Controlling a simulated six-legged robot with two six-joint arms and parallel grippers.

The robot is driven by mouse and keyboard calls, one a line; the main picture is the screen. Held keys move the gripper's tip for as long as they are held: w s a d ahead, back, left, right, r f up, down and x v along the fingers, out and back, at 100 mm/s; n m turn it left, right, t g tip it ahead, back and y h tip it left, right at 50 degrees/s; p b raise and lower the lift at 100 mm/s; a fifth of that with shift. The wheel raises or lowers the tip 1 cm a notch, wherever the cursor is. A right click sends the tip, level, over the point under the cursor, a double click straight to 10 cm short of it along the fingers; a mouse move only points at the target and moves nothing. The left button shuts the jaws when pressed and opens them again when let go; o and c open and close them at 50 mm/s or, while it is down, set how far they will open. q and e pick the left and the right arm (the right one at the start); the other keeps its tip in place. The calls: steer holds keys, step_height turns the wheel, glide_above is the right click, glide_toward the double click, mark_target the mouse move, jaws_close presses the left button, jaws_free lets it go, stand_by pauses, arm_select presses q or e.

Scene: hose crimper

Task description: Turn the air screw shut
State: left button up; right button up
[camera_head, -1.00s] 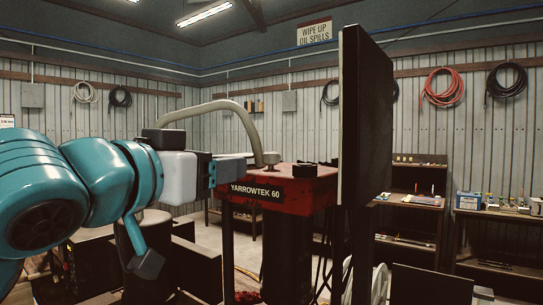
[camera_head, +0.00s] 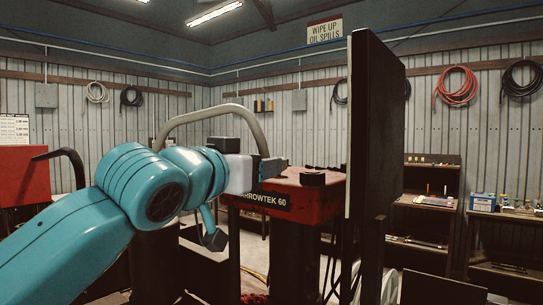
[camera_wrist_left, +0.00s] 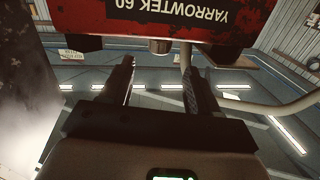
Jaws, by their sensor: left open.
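The red crimper head (camera_head: 322,205), with its YARROWTEK 60 label, stands at the centre. In the left wrist view, which is upside down, its red face (camera_wrist_left: 165,28) fills the top. A short round metal piece (camera_wrist_left: 160,46) shows at its edge, roughly between my fingers; I cannot tell if it is the air screw. My left gripper (camera_wrist_left: 159,72) is open and empty, with its fingertips short of the red head. In the head view the left gripper (camera_head: 272,168) is by the head's upper left edge, its fingers partly hidden. My right gripper is not in view.
A large dark panel (camera_head: 376,125) stands upright just right of the crimper head. A beige hose (camera_head: 215,109) arches behind my left wrist. A black block (camera_head: 312,178) sits on the head's top. A red box (camera_head: 22,175) stands at far left, shelves (camera_head: 425,215) at the right.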

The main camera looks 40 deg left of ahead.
arm_select(q)
steer(key=p+x, duration=0.1)
steer(key=x, duration=0.4)
steer(key=shift+w+d+r+p, duration=0.1)
steer(key=shift+w+r+p, duration=0.05)
steer(key=shift+p, duration=0.2)
steer(key=shift+w+a, duration=0.35)
steer(key=shift+w, duration=0.1)
steer(key=shift+w+d, duration=0.1)
steer(key=shift+d, duration=0.05)
